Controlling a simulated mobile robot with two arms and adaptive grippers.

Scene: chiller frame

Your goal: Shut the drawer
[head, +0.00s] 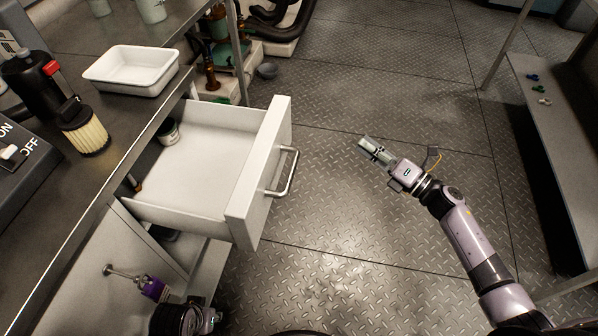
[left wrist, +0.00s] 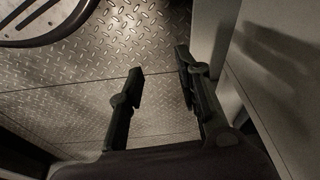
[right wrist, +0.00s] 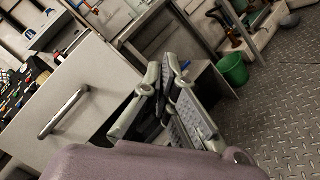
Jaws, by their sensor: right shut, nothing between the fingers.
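The white drawer (head: 195,165) is pulled out from under the metal counter in the head view. Its front panel (head: 262,175) carries a metal bar handle (head: 286,172). A small jar (head: 168,132) sits in the drawer near the back. The right wrist view also shows a pale front panel (right wrist: 85,85) with a bar handle (right wrist: 63,113) to the left of the fingers. My right gripper (head: 364,146) is shut and empty, apart from the handle and to its right, over open floor. My left gripper (left wrist: 160,65) has its fingers apart with nothing between them, beside a pale panel.
The counter (head: 100,170) holds a white tray (head: 132,70) and a device with a yellowish filter (head: 85,132). A purple tagged item (head: 153,288) is at the lower cabinet. A green bin (right wrist: 233,69) stands beyond my right gripper. A bench (head: 560,140) is at right; the floor between is clear.

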